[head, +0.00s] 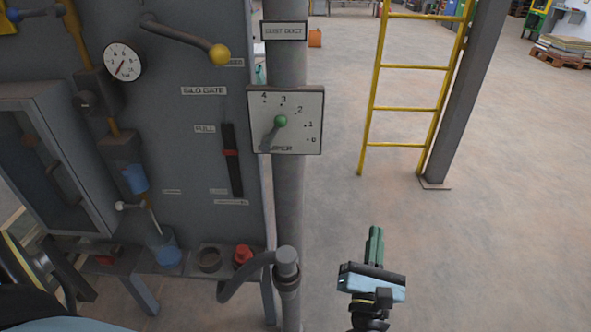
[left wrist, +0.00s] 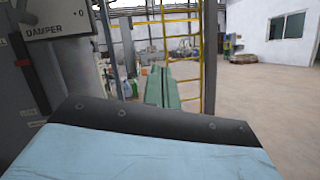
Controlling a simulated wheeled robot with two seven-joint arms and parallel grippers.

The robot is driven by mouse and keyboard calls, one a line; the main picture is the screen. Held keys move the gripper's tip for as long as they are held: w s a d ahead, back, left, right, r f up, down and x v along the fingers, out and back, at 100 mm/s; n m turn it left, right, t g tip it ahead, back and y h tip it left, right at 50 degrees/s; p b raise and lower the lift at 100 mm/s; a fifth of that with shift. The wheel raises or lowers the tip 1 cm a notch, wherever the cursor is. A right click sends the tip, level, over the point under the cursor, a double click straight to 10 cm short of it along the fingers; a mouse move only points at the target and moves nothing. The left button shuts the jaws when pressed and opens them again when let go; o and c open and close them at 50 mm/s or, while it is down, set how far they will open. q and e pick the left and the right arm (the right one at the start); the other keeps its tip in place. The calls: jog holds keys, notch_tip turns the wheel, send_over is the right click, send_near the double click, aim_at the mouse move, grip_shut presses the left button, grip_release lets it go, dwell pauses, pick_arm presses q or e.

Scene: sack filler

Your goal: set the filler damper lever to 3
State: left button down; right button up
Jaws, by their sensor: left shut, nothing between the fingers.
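The damper plate (head: 308,146) is a pale square dial on the grey duct pipe, with numbers 0 to 4 in an arc. Its lever (head: 269,138) runs from the lower left of the plate up to a green knob (head: 281,121). The knob points between 2 and 3; the exact reading is unclear because it stands off the plate. My left gripper (head: 376,232) is shut and empty, below and right of the plate, touching nothing. The left wrist view shows its green fingers (left wrist: 162,88) and part of the damper plate (left wrist: 58,22) at upper left. My right gripper is not in view.
A grey machine panel (head: 185,110) with a yellow-knobbed handle (head: 219,54) stands left of the pipe (head: 288,200). A bent grey pipe (head: 240,278) sticks out below. A yellow ladder (head: 410,105) and grey post (head: 462,100) stand behind. Open floor lies right.

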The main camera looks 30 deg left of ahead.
pick_arm(q)
notch_tip(320, 180, up, 6)
jog(key=s+a+n+g+y, duration=0.1)
jog(key=a+n+g+y, duration=0.1)
jog(key=n+y, duration=0.5)
jog(key=n+g+y+p, duration=0.2)
jog(key=n+g+p, duration=0.4)
jog(key=n, duration=1)
send_near(285, 124)
jog(key=shift+w+a+b, duration=0.75)
jog(key=shift+w+a, duration=1.65)
jog(key=shift+w, duration=0.1)
jog(key=shift+r+g, duration=0.3)
jog(key=shift+r, duration=0.1)
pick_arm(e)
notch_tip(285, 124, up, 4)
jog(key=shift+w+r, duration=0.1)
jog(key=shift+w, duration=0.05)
pick_arm(q)
jog(key=shift+s+a+r+b, duration=0.3)
jog(key=shift+a+r+b, duration=0.2)
jog(key=shift+r+b, duration=0.1)
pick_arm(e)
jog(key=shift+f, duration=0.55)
